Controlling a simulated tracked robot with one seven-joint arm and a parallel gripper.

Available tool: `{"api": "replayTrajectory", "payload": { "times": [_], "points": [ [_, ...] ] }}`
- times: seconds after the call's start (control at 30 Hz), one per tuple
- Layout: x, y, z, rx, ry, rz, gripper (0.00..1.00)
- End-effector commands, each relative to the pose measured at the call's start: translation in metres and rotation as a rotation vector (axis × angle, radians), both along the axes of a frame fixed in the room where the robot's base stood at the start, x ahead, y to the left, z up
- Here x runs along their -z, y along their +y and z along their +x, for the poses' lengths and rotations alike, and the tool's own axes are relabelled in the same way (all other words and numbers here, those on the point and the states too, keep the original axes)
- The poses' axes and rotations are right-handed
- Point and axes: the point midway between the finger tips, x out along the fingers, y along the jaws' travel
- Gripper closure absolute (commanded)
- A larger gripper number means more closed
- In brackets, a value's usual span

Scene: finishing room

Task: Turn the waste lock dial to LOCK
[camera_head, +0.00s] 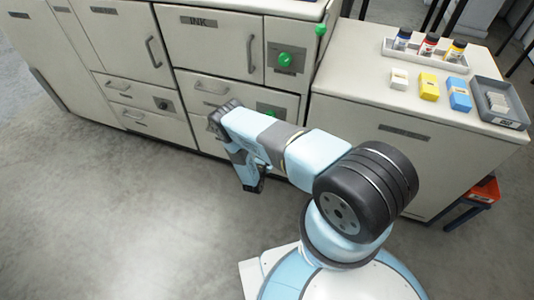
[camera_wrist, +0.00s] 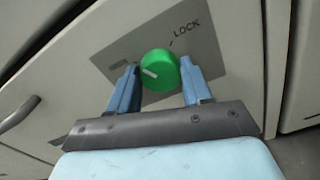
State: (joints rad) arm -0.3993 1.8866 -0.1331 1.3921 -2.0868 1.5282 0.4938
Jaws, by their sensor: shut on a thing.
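The green waste lock dial (camera_wrist: 158,70) sits on a grey plate (camera_wrist: 203,40) on a pale cabinet front in the wrist view. A short white mark shows on the left part of its face. The word LOCK (camera_wrist: 187,26) is printed above and right of the dial, with a small tick below it; the mark does not point at that tick. Another label on the left of the plate is too small to read. My gripper (camera_wrist: 160,66) has its two blue fingers on either side of the dial, shut on it. In the head view my arm hides the fingers and partly hides the dial (camera_head: 269,108).
A second green knob (camera_head: 285,59) is on the cabinet above, beside a drawer marked INK (camera_head: 197,21). A drawer handle (camera_wrist: 20,112) is left of the dial. A counter (camera_head: 365,92) at right holds bottles, small boxes and a grey tray (camera_head: 503,119). The floor at left is clear.

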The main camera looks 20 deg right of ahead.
Motion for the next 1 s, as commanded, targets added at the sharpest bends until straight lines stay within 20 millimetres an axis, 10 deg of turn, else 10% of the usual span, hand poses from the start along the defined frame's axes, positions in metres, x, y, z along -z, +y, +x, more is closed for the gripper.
{"api": "replayTrajectory", "payload": {
  "times": [1.0],
  "points": [
    [0.0026,-0.0015,0.0004,-0.002,-0.566,0.784,0.81]
  ]
}}
